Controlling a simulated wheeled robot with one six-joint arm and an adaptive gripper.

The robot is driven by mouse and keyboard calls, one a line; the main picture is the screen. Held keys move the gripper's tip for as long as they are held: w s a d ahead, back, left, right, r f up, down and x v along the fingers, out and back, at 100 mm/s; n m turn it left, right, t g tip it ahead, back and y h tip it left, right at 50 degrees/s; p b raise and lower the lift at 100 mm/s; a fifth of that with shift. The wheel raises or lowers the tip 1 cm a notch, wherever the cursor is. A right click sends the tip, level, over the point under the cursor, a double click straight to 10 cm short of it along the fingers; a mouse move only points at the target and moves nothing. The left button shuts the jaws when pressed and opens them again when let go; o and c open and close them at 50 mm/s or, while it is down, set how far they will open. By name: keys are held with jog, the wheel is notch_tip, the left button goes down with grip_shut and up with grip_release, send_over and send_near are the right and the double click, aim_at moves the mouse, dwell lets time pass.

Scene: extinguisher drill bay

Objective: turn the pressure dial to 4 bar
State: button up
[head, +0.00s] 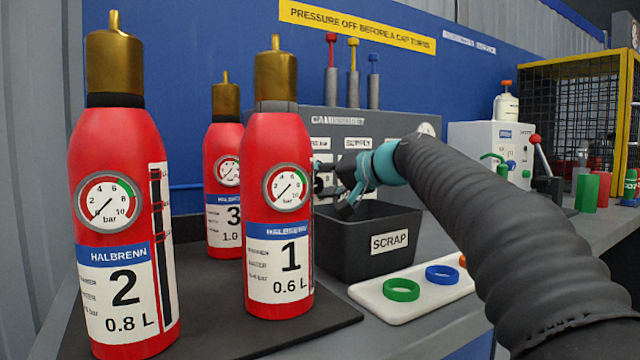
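A grey panel (400,120) stands behind the scrap bin, with white labels, one reading SUPPLY, on its front. A round white gauge (426,130) at its right is partly hidden by my arm, and its reading cannot be made out. I cannot pick out the pressure dial itself; my gripper covers part of the panel front. My gripper (335,190) is dark with a teal band behind it. It is in front of the panel and above the bin. Its fingers are small and dark against the panel, so their opening and any contact are unclear.
Red extinguishers 2 (118,190), 1 (278,170) and 3 (226,150) stand on a dark mat at left. The black SCRAP bin (345,240) is below my gripper. A white tray (372,303) holds green and blue rings. A yellow cage (570,80) stands at right.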

dwell(0.3)
jog(key=v, duration=1.2)
